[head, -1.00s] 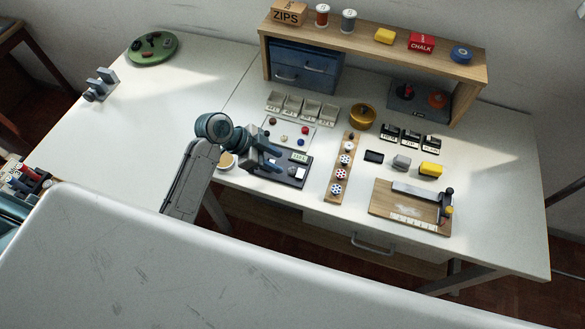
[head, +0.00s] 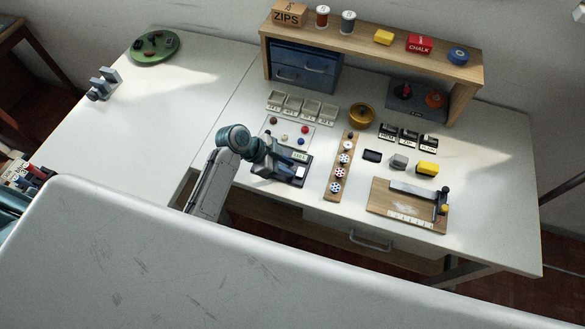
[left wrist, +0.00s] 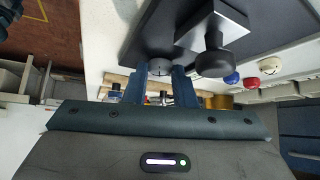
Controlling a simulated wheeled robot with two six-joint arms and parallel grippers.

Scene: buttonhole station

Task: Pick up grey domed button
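My left gripper (head: 278,158) is low over the dark device (head: 287,179) at the middle of the table. In the left wrist view its two blue fingers (left wrist: 161,74) are apart, with a small grey round piece (left wrist: 160,67) between their tips. It looks like the grey domed button and lies against the dark plate (left wrist: 134,46); whether the fingers touch it is unclear. In the head view the gripper hides this spot. My right gripper is in neither view.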

